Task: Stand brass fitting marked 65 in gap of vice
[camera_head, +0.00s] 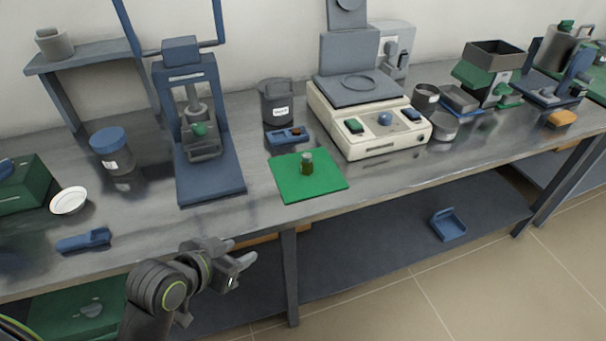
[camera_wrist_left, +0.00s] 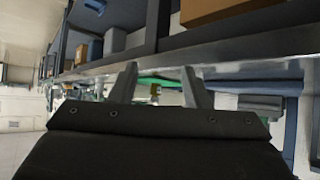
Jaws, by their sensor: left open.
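A small upright piece, brass-coloured below with a greyish top (camera_head: 307,162), stands on the green mat (camera_head: 287,190). It looks like the brass fitting, but no number is readable. A brass-coloured piece (camera_wrist_left: 154,91) also shows between the fingers in the left wrist view, some way beyond them. A grey vice-like block (camera_head: 204,150) with a green part sits in the blue press frame; its gap is too small to make out. My left gripper (camera_head: 241,252) is open and empty, in front of the bench edge, apart from the mat. The wrist view shows its two spread fingers (camera_wrist_left: 159,76). My right gripper is out of view.
A cream balance (camera_head: 365,140) stands right of the mat; a blue tray (camera_head: 283,139) and dark grey canister (camera_head: 277,105) are behind it. Left are a blue-lidded jar (camera_head: 112,158), white dish (camera_head: 68,201) and blue scoop (camera_head: 84,241). The bench front near the mat is clear.

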